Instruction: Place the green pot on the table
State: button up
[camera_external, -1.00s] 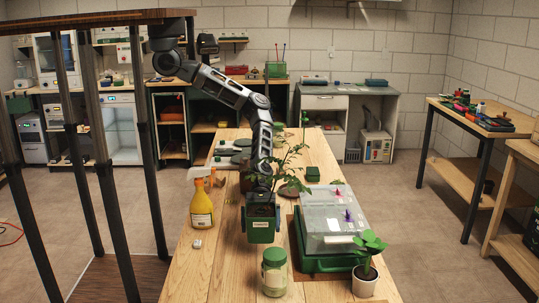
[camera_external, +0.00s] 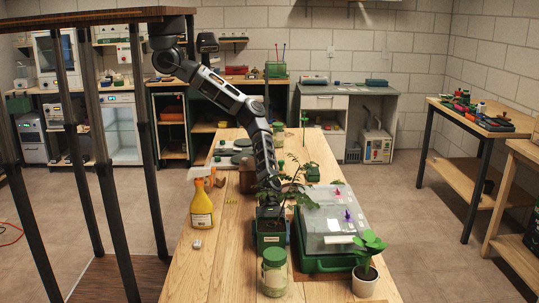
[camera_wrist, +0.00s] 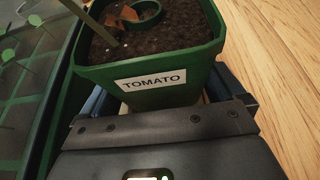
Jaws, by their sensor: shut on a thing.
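The green pot (camera_external: 270,239) holds dark soil and a leafy plant and stands upright at the wooden table (camera_external: 211,268), close beside the left edge of the green tray. In the wrist view the green pot (camera_wrist: 165,96) fills the upper middle and bears a white "TOMATO" label. My gripper (camera_external: 269,208) comes down from behind and is shut on the pot. Its dark jaws (camera_wrist: 165,100) show on both sides of the pot in the wrist view. I cannot tell whether the pot's base touches the table; the base is hidden in the wrist view.
A green tray with a clear lid (camera_external: 332,222) sits right of the pot. A green-lidded jar (camera_external: 274,274) stands just in front. Bare wood lies left of the pot.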

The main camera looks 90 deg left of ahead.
jog(key=shift+f, duration=0.15)
jog(key=o, duration=1.1)
jog(key=shift+a+r, duration=0.1)
jog(key=shift+r, duration=0.15)
jog(key=v, duration=1.1)
jog(key=shift+a, duration=0.4)
jog(key=shift+r, duration=0.1)
